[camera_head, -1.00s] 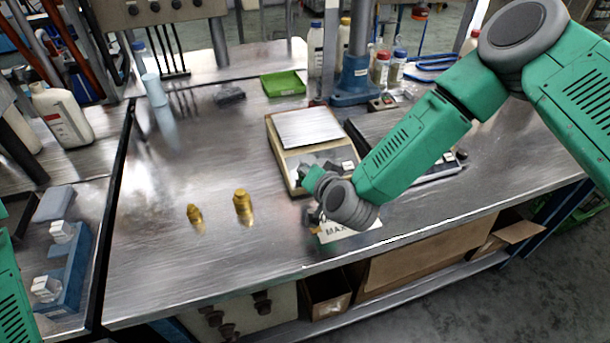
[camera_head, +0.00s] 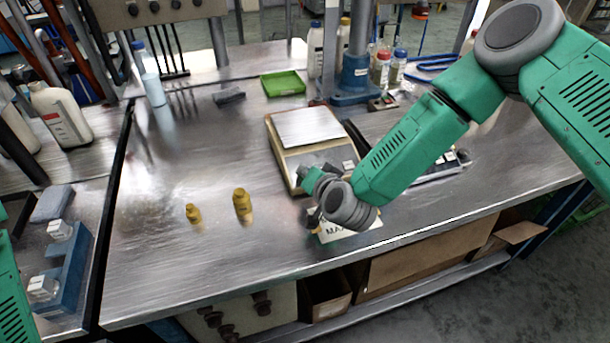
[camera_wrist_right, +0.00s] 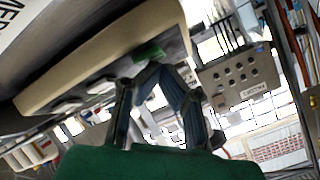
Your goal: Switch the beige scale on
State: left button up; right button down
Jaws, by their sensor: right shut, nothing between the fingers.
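The beige scale (camera_head: 286,166) stands on the metal table with a flat grey pan on top. Its front panel is partly hidden behind my right wrist in the head view. My left gripper is out of view.
A white label card (camera_head: 348,232) lies at the front. The table's left middle is mostly clear.

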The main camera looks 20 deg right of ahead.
jog(key=shift+s+r+p, duration=0.25)
jog(key=shift+r+p, duration=0.45)
jog(key=r+p, duration=0.1)
jog(key=s+r+p, duration=0.1)
jog(key=r+p, duration=0.1)
jog(key=s+r+p, duration=0.1)
jog(key=r+p, duration=0.1)
jog(key=shift+r, duration=0.25)
dwell(0.3)
dwell(0.3)
